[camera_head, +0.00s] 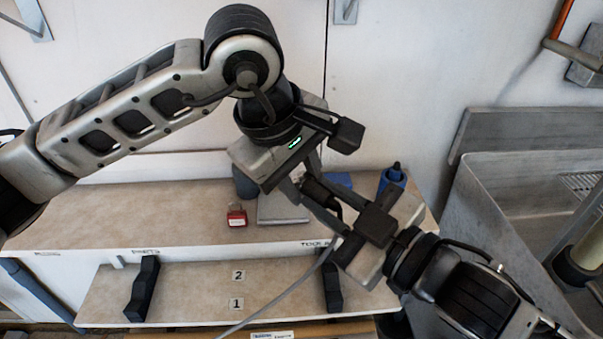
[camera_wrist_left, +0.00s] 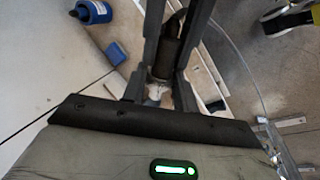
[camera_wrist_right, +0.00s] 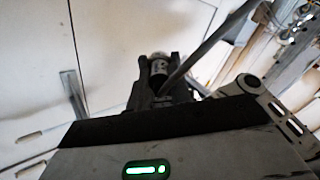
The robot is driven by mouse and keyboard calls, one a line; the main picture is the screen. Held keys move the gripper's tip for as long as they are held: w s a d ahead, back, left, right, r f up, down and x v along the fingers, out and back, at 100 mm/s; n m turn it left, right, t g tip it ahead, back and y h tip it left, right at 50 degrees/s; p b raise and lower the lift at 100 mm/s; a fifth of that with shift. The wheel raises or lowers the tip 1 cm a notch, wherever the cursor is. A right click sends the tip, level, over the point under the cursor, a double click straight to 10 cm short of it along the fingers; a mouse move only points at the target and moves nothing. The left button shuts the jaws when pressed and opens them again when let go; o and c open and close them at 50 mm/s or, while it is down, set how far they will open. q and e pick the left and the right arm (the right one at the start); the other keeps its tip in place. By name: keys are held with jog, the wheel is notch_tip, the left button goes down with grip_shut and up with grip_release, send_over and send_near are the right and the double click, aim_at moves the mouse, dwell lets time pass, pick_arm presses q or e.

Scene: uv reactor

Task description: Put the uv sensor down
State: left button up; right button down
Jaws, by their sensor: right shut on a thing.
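The uv sensor (camera_head: 317,190) is a short dark cylinder, held in the air above the worktop between my two grippers. My right gripper (camera_head: 338,207) is shut on it. In the right wrist view the sensor (camera_wrist_right: 158,68) stands between the fingertips, with a pale end showing. My left gripper (camera_head: 330,178) reaches over it from above with its fingers spread. In the left wrist view the dark sensor body (camera_wrist_left: 173,48) shows between these fingers; I cannot tell whether they touch it. A grey cable (camera_head: 282,292) hangs below the grippers toward the lower left.
The worktop (camera_head: 150,212) carries a red padlock-like item (camera_head: 237,216), a blue bottle (camera_head: 391,179) and a pale block (camera_head: 282,208) partly hidden by my arm. The lower shelf (camera_head: 200,291) has black brackets and number labels. A metal sink (camera_head: 510,190) stands right. The worktop's left side is clear.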

jog(key=c, duration=1.2)
grip_release()
jog(key=shift+s+a, duration=0.1)
jog(key=shift+f, duration=0.1)
